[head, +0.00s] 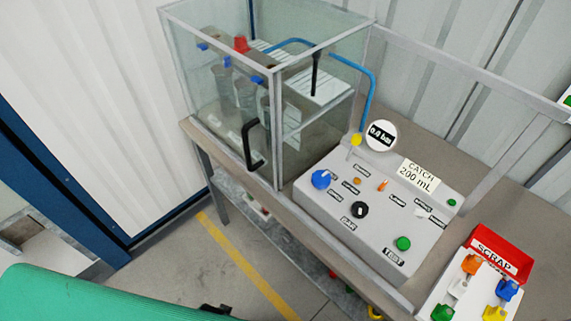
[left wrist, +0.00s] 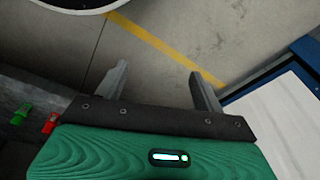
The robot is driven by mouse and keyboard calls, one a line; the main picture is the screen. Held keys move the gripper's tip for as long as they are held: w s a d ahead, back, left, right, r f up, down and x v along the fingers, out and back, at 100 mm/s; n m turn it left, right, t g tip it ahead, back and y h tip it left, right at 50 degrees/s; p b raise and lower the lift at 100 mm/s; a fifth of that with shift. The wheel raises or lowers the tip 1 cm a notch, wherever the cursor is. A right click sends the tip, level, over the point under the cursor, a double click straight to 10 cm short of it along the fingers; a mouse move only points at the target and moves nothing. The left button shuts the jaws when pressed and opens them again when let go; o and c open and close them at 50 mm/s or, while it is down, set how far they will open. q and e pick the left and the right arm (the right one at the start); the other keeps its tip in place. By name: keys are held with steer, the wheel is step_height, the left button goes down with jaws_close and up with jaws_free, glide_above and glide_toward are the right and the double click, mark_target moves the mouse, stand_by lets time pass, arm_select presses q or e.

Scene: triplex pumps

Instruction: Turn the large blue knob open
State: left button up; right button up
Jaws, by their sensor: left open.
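The large blue knob (head: 321,179) sits at the left end of the sloped grey control panel (head: 375,235) in the head view. It has a small pale mark on its top edge; I cannot tell its exact setting. My left gripper (left wrist: 157,77) shows in the left wrist view with its two grey fingers spread apart and nothing between them. Below the fingers is bare floor. The gripper is away from the knob, which does not show in the left wrist view. My right gripper is in neither view.
A glass enclosure (head: 228,95) with a black handle (head: 252,146) stands left of the panel. The panel also has a black knob (head: 360,210), a green button (head: 403,243) and a round gauge (head: 381,136). A red scrap bin (head: 505,242) stands at right.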

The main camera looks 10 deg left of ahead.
arm_select(q)
steer(key=w+d+r+n+p, duration=0.1)
steer(key=w+d+r+p, duration=0.15)
steer(key=r, duration=1.05)
steer(key=w+d+r+t+h+p, duration=0.15)
steer(key=w+r+p, duration=0.25)
steer(key=r, duration=0.9)
steer(key=w+d+r+n+g+p, duration=0.1)
steer(key=w+d+r+p, duration=0.2)
steer(key=r, duration=1)
steer(key=w+d+r+n+h+p, duration=0.2)
steer(key=w+d+r, duration=0.35)
steer(key=d, duration=0.25)
step_height(320, 180, up, 8)
steer(key=n+g+y, duration=0.3)
steer(key=n+y, duration=0.1)
steer(key=n, duration=0.5)
glide_above(321, 177)
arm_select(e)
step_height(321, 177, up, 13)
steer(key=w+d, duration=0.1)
arm_select(q)
step_height(321, 177, down, 14)
steer(key=b, duration=1.2)
steer(key=shift+d, duration=0.1)
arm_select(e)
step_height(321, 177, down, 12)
